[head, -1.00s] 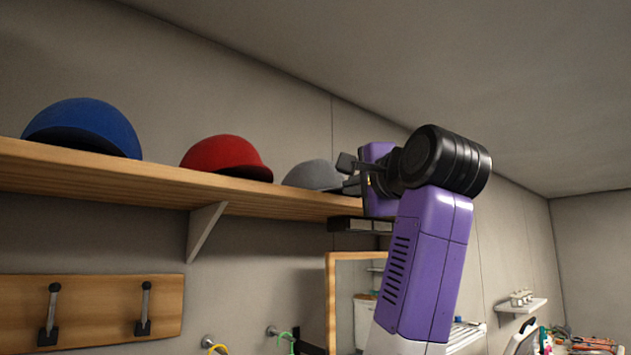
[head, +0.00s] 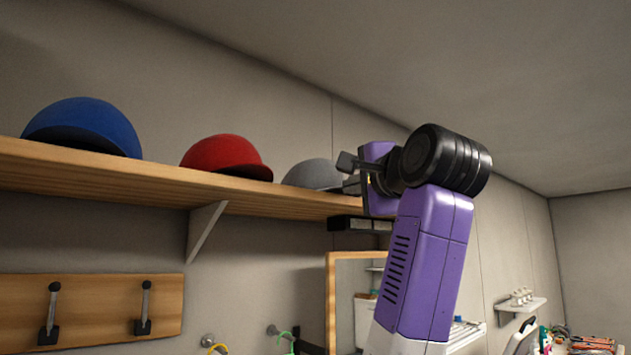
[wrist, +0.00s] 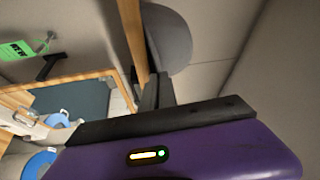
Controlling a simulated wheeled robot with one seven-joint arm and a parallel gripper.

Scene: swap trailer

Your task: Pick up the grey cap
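The grey cap (head: 311,173) sits on the wooden shelf (head: 260,196), at the right of the row of caps. My gripper (head: 348,175) is at the cap's right edge in the head view, and it covers part of that edge. In the wrist view the grey cap (wrist: 168,36) is just beyond my dark fingers (wrist: 158,90), which lie close side by side. I cannot tell whether they touch the cap or how far apart they are.
A red cap (head: 226,156) and a blue cap (head: 82,127) sit further left on the same shelf. A bracket (head: 205,230) is under the shelf, with a hook board (head: 90,305) lower left. A wood-framed mirror (head: 331,300) is below my gripper.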

